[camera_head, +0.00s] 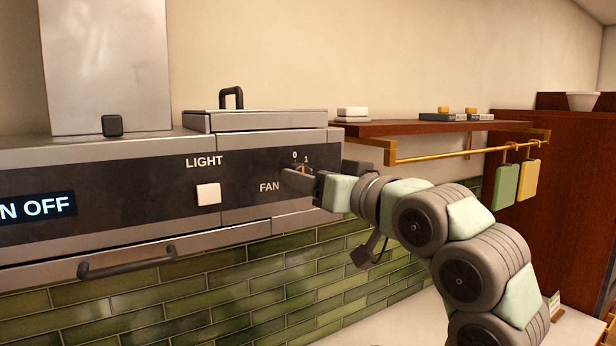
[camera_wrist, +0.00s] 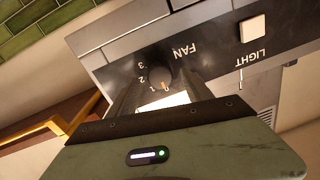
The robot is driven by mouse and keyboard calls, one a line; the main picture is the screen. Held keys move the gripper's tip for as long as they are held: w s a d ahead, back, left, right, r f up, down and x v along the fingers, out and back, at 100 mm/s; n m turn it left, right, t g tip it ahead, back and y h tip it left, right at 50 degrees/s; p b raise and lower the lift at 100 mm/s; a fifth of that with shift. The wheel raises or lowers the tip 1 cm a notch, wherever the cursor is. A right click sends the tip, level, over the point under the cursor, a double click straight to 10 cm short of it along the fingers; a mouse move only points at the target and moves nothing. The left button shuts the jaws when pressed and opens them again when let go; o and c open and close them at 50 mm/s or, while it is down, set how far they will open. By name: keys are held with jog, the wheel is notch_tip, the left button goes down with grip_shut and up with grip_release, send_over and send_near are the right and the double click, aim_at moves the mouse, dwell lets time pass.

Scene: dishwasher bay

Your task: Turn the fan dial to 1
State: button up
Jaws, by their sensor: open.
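The fan dial (camera_wrist: 160,75) is a dark round knob with an orange pointer mark, on the black hood panel beside the word FAN. In the head view the dial (camera_head: 301,168) is mostly hidden behind my gripper (camera_head: 298,177). My gripper (camera_wrist: 162,88) is open and empty, with one finger on each side of the dial in the wrist view. I cannot tell whether either finger touches it.
A white LIGHT button (camera_head: 208,194) sits left of the dial. The hood's dark handle (camera_head: 128,262) is below. A wooden shelf (camera_head: 430,127) with a brass rail (camera_head: 460,151) stands right of the hood, close above my arm.

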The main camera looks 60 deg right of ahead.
jog(key=shift+w+d, duration=0.25)
jog(key=shift+w, duration=0.25)
grip_shut()
dwell(0.3)
